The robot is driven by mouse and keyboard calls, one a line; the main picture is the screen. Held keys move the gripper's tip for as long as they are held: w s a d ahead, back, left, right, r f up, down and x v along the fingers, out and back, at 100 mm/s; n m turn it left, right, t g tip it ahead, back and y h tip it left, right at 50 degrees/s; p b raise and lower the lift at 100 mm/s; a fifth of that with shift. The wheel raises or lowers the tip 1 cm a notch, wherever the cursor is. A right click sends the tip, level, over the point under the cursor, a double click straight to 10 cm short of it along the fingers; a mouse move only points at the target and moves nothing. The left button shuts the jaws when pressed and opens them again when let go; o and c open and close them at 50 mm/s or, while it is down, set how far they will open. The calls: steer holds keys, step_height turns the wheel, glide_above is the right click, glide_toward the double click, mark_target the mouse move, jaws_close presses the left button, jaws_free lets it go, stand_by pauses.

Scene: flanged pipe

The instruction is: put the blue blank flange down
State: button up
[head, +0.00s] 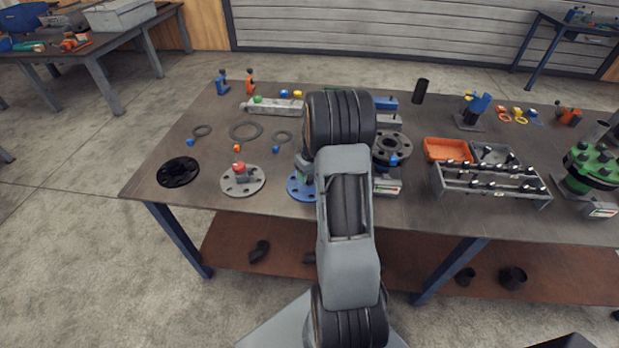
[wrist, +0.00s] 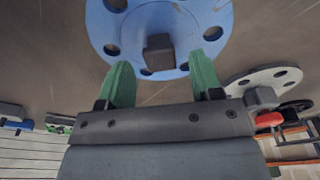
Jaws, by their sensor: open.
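The blue blank flange (head: 298,192) lies flat on the steel table near its front edge, partly hidden by my arm in the head view. In the wrist view the blue blank flange (wrist: 205,18) fills the top, with a dark square knob (wrist: 159,54) at its middle. My gripper (wrist: 162,76) is open, its two green fingers standing apart on either side of the knob. I see a gap between each finger and the knob. My gripper is mostly hidden behind my arm in the head view.
A grey flange with a red knob (head: 241,181) lies close to the left, and a black flange (head: 178,172) farther left. A flanged pipe end (head: 391,146) stands right of my arm. A bolt rack (head: 490,186) and an orange tray (head: 449,150) are farther right.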

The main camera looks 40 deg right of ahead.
step_height(320, 180, up, 8)
steer(key=s+r, duration=0.1)
steer(key=s+a+r+t, duration=0.1)
steer(key=s+a+r, duration=0.1)
steer(key=a+r, duration=0.3)
steer(key=s+a+r, duration=0.2)
steer(key=a+r, duration=0.1)
steer(key=a, duration=0.4)
steer(key=s+a+r+t, duration=0.1)
steer(key=s+a, duration=1)
steer(key=s, duration=0.1)
steer(key=shift+s+r+t+b, duration=0.25)
steer(key=shift+t+b, duration=0.1)
steer(key=shift+t, duration=0.05)
